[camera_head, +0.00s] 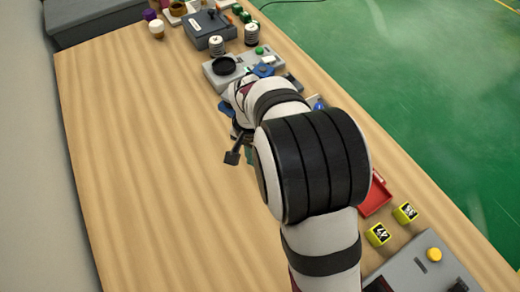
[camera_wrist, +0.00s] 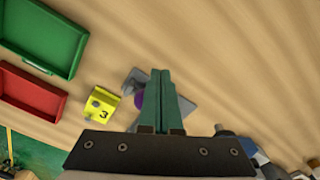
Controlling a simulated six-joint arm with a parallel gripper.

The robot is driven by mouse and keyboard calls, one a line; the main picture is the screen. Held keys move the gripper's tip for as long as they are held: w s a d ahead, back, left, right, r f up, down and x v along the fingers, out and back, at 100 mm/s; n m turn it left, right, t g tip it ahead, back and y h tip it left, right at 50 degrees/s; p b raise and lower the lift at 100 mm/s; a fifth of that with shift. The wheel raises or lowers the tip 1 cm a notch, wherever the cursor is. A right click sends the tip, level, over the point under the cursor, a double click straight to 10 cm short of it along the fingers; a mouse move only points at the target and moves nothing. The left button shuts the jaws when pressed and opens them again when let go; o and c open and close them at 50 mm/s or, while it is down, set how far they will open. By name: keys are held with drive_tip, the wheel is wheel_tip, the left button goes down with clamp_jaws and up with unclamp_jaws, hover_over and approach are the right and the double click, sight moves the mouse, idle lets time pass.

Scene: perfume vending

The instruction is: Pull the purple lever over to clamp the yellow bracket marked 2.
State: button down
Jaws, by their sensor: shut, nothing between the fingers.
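My gripper (camera_wrist: 160,74) points into the wrist view with its two green fingers pressed together and nothing between them. Just left of the fingers, a purple part (camera_wrist: 140,99) shows, partly hidden by them; it looks like the purple lever, but its pose cannot be made out. It sits at a grey fixture (camera_wrist: 186,106), also partly covered by the fingers. Whether they touch it cannot be told. A yellow bracket (camera_wrist: 100,103) to the left reads 3. No bracket marked 2 can be made out. In the head view, my arm hides the fixture.
A green tray (camera_wrist: 84,47) and a red tray (camera_wrist: 60,101) lie left in the wrist view. In the head view, yellow blocks (camera_head: 378,234) stand near a grey box with a yellow button (camera_head: 433,254). Several devices line the far end. The table's left side (camera_head: 140,160) is clear.

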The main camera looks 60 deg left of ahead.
idle(0.4)
wheel_tip(320, 180, up, 7)
drive_tip(key=shift+s, duration=0.15)
idle(0.6)
